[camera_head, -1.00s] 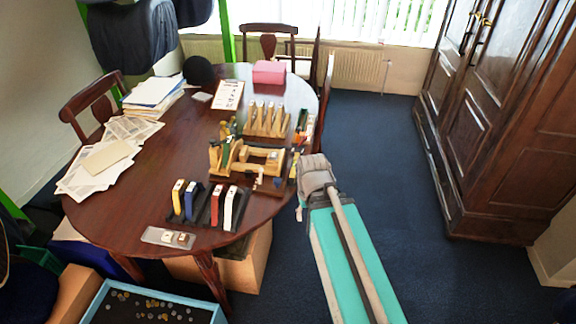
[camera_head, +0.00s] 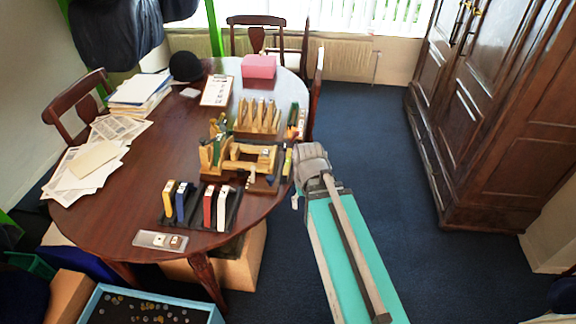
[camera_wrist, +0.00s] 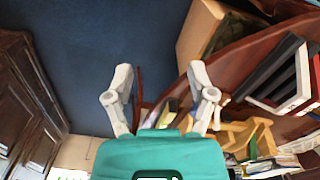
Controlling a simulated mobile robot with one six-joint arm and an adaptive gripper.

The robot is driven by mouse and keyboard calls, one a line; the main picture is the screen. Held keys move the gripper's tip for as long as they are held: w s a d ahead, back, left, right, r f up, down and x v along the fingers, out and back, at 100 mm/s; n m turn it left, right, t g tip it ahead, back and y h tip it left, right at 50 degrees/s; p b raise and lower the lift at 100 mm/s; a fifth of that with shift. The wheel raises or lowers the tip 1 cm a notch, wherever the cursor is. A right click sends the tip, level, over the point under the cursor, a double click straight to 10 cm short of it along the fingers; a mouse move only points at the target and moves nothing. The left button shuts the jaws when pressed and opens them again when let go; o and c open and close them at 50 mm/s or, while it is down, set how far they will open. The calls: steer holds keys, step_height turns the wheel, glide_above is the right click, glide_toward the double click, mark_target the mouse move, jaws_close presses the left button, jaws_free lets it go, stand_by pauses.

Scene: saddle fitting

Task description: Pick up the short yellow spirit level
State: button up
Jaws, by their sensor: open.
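A small yellow upright piece (camera_head: 287,163), which looks like the short yellow spirit level, is at the right edge of the table, beside the wooden fixture. In the wrist view a small yellow piece (camera_wrist: 169,108) shows between and beyond my finger bases, partly hidden by the gripper body; I cannot tell for certain that it is the same one. My gripper (camera_wrist: 160,80) is open and empty, its two grey fingers spread wide. In the head view my arm reaches toward the table's right edge, and the fingers are mostly hidden there.
The brown table (camera_head: 110,215) bears a wooden fixture (camera_head: 240,160), a black rack (camera_head: 232,212) with several coloured blocks, a clear tray (camera_head: 160,240), papers (camera_head: 95,160) and a pink box (camera_head: 258,66). A dark wardrobe (camera_head: 490,130) stands right; blue carpet between is clear.

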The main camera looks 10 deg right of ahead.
mark_target(287, 165)
steer(key=w+r+m+p, duration=0.1)
steer(key=w+m, duration=0.2)
steer(key=w, duration=2.5)
steer(key=shift+w+r, duration=0.3)
steer(key=shift+w, duration=0.1)
steer(key=shift+f, duration=0.15)
step_height(287, 165, down, 8)
steer(key=b, duration=0.8)
steer(key=shift+f, duration=0.2)
steer(key=shift+f, duration=0.1)
steer(key=shift+f+b, duration=2.5)
steer(key=shift+b, duration=0.15)
jaws_close()
